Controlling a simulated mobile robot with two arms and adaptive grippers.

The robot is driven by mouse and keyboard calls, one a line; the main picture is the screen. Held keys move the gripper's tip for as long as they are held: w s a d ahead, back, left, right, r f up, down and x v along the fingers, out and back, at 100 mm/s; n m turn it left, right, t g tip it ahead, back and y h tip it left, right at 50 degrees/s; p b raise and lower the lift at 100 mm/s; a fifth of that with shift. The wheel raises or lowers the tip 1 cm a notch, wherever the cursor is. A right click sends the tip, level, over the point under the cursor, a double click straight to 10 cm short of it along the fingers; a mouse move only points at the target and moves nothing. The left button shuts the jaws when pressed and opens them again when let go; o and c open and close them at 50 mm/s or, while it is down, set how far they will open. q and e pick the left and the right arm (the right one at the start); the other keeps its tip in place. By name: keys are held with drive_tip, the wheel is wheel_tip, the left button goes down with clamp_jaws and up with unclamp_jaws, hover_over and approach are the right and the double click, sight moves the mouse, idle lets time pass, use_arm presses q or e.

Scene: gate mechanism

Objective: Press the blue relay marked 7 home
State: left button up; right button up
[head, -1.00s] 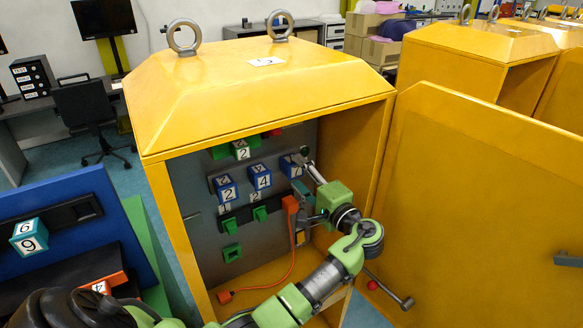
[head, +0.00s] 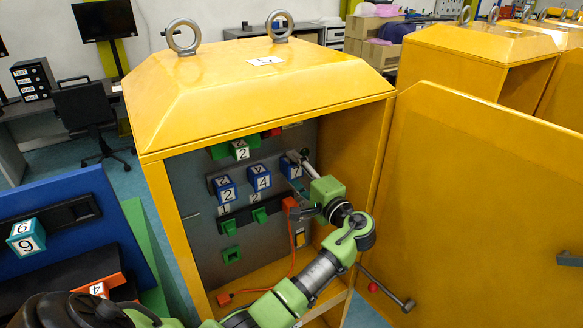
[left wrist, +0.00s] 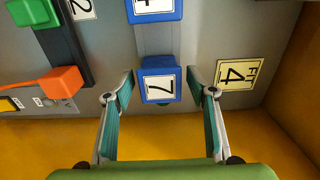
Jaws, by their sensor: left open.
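The blue relay marked 7 (head: 289,167) is on the grey panel inside the yellow cabinet, at the right end of the row of blue relays. Its white face with the 7 shows clearly in the left wrist view (left wrist: 158,88). My left gripper (left wrist: 161,82) is open, with one finger on each side of this relay and a visible gap to each. In the head view the gripper (head: 297,182) is in front of the panel, partly hiding the relay's surroundings. I cannot tell how deep the relay sits. My right gripper is not in view.
The blue relay marked 4 (head: 259,178) is left of relay 7. An orange plug (head: 289,203) with a cable is below. A yellow label (left wrist: 239,74) is on the panel. The cabinet's open door (head: 490,200) stands at the right.

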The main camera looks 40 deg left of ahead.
use_arm(q)
drive_tip(key=shift+c, duration=0.2)
drive_tip(key=c, duration=1.1)
drive_tip(key=shift+a, duration=0.15)
drive_tip(key=o, duration=1.2)
drive_tip(key=shift+o, duration=0.2)
drive_tip(key=v, duration=1.2)
drive_tip(key=shift+f, duration=0.15)
